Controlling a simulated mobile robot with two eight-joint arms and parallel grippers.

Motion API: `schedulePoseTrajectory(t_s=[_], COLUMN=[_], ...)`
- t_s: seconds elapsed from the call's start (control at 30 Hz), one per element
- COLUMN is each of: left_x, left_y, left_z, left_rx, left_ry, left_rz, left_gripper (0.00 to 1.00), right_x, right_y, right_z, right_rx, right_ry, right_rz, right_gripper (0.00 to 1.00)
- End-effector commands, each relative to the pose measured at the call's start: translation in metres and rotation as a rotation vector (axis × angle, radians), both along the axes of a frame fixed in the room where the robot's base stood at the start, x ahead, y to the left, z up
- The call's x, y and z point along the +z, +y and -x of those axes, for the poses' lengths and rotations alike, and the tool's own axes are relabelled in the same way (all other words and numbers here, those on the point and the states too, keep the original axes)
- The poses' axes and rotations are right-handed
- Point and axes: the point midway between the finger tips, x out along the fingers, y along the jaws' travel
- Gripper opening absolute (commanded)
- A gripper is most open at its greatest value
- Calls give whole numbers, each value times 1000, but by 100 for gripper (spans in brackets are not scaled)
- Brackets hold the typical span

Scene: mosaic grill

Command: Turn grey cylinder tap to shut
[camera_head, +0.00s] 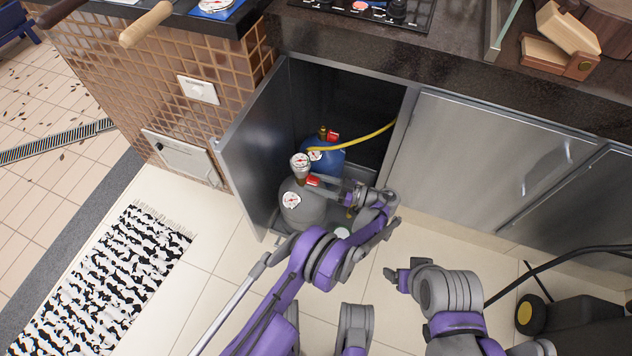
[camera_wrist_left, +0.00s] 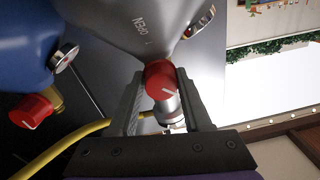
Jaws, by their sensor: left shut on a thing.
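The grey cylinder (camera_head: 303,212) stands at the front of the open cabinet, with a gauge on its side. Its red tap (camera_head: 313,181) is at the neck, below a top gauge. My left gripper (camera_head: 322,184) reaches in from the right and is shut on this tap.
A blue cylinder (camera_head: 327,163) with its own red tap (camera_wrist_left: 32,111) and a yellow hose (camera_head: 365,137) stands behind. The open cabinet door (camera_head: 255,145) is close on the left. Closed steel doors (camera_head: 470,160) are to the right. The floor in front is mostly clear.

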Motion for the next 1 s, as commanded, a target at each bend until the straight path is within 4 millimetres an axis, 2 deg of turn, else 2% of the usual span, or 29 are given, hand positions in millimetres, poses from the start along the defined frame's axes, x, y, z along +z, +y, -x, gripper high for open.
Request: schedulePoseTrajectory(t_s=[0.3,0.33,0.47,0.5,1.0], left_x=[0,0,0,0,0], left_y=[1,1,1,1,1], left_z=[0,0,0,0,0], left_rx=[1,1,1,1,1], left_ry=[17,17,16,16,15], left_rz=[-7,-7,-6,-6,-5], left_gripper=[0,52,76,79,79], right_x=[0,0,0,0,0], right_y=[0,0,0,0,0], right_z=[0,0,0,0,0], right_rx=[0,0,0,0,0], right_ry=[0,0,0,0,0], right_rz=[0,0,0,0,0], right_gripper=[78,78,78,78,78])
